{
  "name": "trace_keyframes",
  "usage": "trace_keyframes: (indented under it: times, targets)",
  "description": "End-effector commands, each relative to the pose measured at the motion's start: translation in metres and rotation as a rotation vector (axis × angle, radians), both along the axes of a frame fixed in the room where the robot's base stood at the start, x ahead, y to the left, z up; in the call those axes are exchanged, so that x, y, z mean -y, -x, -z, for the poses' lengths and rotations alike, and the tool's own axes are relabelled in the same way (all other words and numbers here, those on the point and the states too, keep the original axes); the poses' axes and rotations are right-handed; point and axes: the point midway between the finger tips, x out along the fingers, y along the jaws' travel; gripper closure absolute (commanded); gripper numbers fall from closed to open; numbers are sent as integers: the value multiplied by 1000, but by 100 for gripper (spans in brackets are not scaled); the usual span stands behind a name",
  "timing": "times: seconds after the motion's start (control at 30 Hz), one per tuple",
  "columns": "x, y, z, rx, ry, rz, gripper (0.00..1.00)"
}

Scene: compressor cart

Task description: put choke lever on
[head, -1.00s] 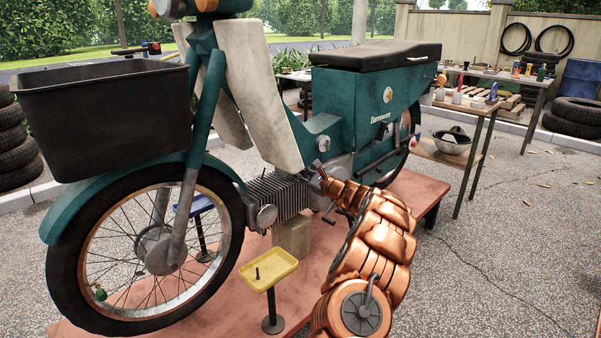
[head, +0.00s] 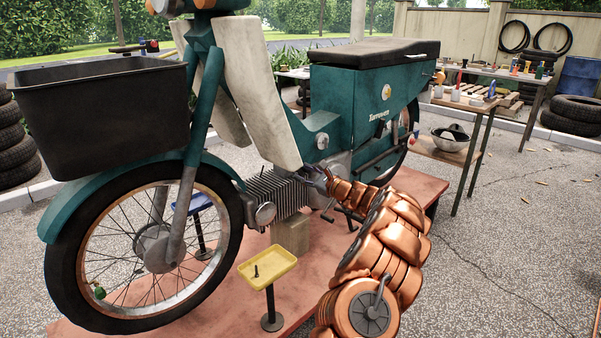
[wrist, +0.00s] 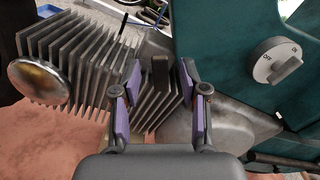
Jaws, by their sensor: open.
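In the wrist view my gripper (wrist: 160,88) is open, its purple-padded fingers apart. A small dark upright tab (wrist: 160,72), possibly the choke lever, shows between the fingertips, in front of the engine fins; I cannot tell whether either finger touches it. A thin black rod (wrist: 118,32) stands to the left above the fins. A round grey knob (wrist: 283,61) with ON marked on its plate sits on the teal panel to the right, clear of the fingers. In the head view my gripper (head: 322,176) is at the engine, and its fingertips are hard to make out.
The motorcycle (head: 345,115) stands on a reddish platform (head: 425,188). Finned metal (head: 275,190) and a round silver cap (wrist: 40,82) lie left of my gripper. A yellow tray (head: 267,266) on a post stands in front. Open paving lies to the right.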

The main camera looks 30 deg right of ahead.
Motion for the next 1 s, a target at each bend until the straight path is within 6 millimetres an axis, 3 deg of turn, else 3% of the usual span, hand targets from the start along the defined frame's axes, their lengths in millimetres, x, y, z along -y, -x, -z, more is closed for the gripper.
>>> trace_keyframes:
  times: [0.5,0.7,1.0]
  targets:
    - [19,77,-1,2,-2,2,56]
    - [21,88,0,0,-1,1,56]
    - [21,89,0,0,-1,0,56]
